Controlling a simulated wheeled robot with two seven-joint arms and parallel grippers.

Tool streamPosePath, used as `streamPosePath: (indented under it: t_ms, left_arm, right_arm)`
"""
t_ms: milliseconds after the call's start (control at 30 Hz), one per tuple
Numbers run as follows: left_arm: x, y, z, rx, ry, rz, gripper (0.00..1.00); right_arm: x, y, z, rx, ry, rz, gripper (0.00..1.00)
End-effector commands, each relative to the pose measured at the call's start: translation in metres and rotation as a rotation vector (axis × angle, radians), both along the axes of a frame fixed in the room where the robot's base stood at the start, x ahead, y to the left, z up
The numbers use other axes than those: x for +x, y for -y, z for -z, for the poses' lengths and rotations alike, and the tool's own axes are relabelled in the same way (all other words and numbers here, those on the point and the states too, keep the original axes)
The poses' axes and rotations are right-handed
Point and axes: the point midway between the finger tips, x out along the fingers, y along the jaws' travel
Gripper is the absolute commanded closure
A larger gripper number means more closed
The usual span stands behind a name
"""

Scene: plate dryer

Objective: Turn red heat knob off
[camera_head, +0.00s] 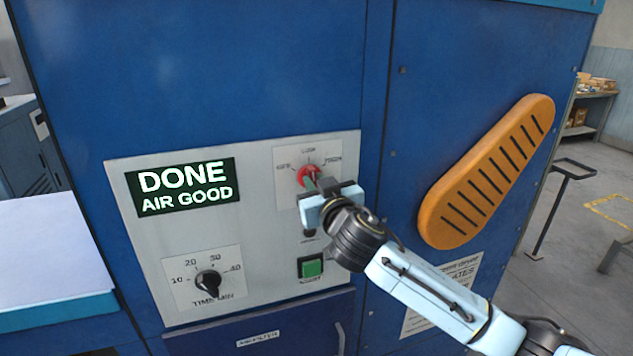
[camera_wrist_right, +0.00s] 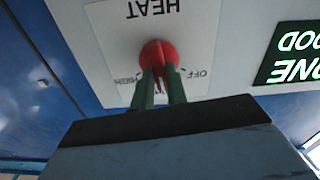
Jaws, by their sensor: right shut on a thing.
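The red heat knob (camera_head: 307,174) is on the upper right of the light control panel (camera_head: 258,200), under the labels OFF, LOW and HIGH. My right gripper (camera_head: 318,186) reaches it from the lower right and covers part of it. In the right wrist view the red knob (camera_wrist_right: 159,55) sits between the two green fingers of my right gripper (camera_wrist_right: 160,80), which are shut on it. The HEAT and OFF labels show upside down there. The knob's exact pointing direction is hard to read. My left gripper is not in view.
A display (camera_head: 185,188) reads DONE AIR GOOD. A black time knob (camera_head: 208,282) is at the lower left of the panel, and a green button (camera_head: 312,268) is below my right gripper. An orange slotted piece (camera_head: 487,170) is on the blue machine to the right.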

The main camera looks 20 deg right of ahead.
Motion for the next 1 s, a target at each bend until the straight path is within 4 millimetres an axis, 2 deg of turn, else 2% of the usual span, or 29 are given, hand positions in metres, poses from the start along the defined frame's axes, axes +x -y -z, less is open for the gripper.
streamPosePath:
  t_ms: [700, 1000]
  left_arm:
    - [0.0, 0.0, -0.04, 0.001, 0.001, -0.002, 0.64]
    - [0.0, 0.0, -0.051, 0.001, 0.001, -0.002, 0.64]
  right_arm:
    - [0.0, -0.003, 0.0, -0.639, 0.02, -0.001, 1.0]
    - [0.0, -0.004, 0.001, -0.84, 0.028, -0.001, 1.0]
